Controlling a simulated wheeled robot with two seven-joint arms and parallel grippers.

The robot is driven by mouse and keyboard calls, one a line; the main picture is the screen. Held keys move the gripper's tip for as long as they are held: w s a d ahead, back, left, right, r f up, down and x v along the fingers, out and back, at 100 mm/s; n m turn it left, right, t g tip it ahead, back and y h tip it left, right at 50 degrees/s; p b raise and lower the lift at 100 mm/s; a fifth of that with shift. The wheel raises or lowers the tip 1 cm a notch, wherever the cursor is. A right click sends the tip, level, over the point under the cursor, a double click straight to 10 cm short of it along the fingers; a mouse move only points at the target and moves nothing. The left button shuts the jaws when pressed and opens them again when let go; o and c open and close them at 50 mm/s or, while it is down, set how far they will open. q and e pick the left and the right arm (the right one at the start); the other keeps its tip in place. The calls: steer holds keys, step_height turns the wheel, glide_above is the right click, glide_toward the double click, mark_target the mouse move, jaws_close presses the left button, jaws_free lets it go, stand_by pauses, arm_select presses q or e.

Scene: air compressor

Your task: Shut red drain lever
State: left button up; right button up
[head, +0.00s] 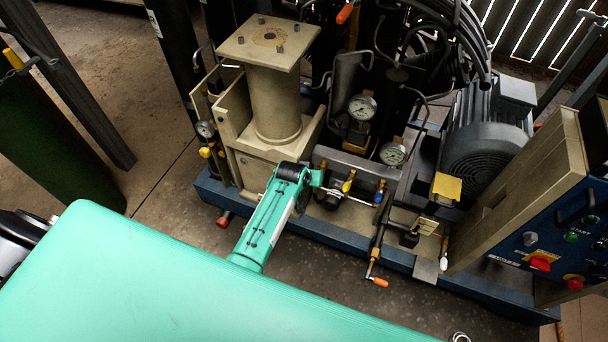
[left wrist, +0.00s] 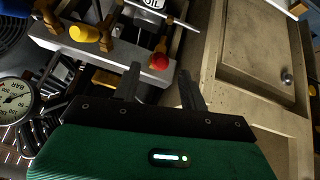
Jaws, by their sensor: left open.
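In the left wrist view a round red knob (left wrist: 158,62) shows between and just beyond the fingers of my left gripper (left wrist: 160,82). The gripper is open and empty, with clear space around the knob. The knob appears mounted by a pale metal bar; any lever arm behind it is hard to make out. In the head view a small red piece (head: 223,220) sits low at the left front of the blue base; I cannot tell whether it is the same part. A teal arm link reaches towards the compressor there, but the left fingertips cannot be made out. My right gripper is not in view.
A yellow knob (left wrist: 84,33) and a pressure gauge (left wrist: 14,100) lie left of the fingers, a beige cabinet (left wrist: 255,60) right. In the head view, valves, an orange-tipped lever (head: 380,282) and a control panel (head: 560,245) crowd the blue base.

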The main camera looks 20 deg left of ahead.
arm_select(q)
steer(key=v, duration=0.8)
steer(key=shift+r, duration=0.2)
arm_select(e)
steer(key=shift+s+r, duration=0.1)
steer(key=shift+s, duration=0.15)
arm_select(q)
steer(key=shift+s, duration=0.1)
